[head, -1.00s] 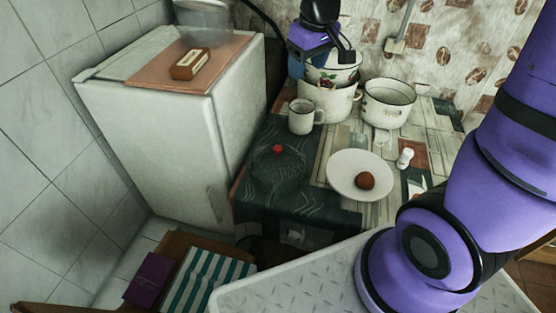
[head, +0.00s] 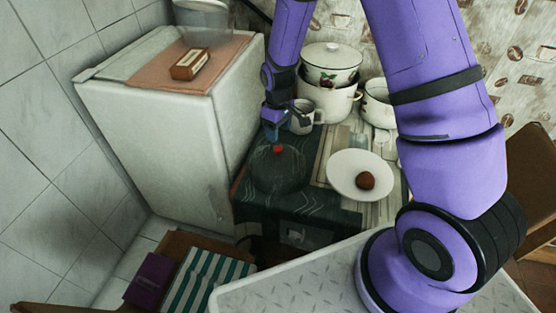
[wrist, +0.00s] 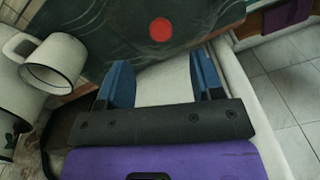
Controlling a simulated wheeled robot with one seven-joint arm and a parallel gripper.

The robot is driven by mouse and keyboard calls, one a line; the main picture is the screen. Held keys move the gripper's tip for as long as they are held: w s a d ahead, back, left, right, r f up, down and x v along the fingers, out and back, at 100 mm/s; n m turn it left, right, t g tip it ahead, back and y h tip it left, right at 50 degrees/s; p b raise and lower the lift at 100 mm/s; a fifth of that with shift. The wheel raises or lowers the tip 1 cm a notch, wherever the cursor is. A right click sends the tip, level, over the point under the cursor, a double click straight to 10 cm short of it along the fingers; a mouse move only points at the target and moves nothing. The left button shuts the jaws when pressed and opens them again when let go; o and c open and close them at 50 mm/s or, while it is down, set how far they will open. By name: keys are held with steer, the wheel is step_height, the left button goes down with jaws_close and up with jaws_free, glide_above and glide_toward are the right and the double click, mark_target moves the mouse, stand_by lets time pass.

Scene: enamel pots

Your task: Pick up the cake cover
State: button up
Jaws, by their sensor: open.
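The cake cover (head: 280,176) is a dark-looking, see-through dome with a red knob (head: 278,149). It stands on the dark patterned cloth at the table's left front. In the wrist view the red knob (wrist: 161,29) lies beyond my fingertips, roughly midway between them; the dome's outline is hard to make out there. My gripper (head: 272,135) is just above the knob in the head view, its blue fingers pointing down. In the wrist view my gripper (wrist: 160,68) is open, with nothing between its fingers.
A white mug (head: 301,118) stands close behind the cover, beside my gripper; it also shows in the wrist view (wrist: 54,64). A white plate (head: 345,185) with a brown ball (head: 364,180) is to the right. Enamel pots (head: 328,98) stand behind. A white fridge (head: 165,150) is at the left.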

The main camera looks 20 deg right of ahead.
mark_target(278, 147)
steer(key=shift+f, duration=4.15)
jaws_close()
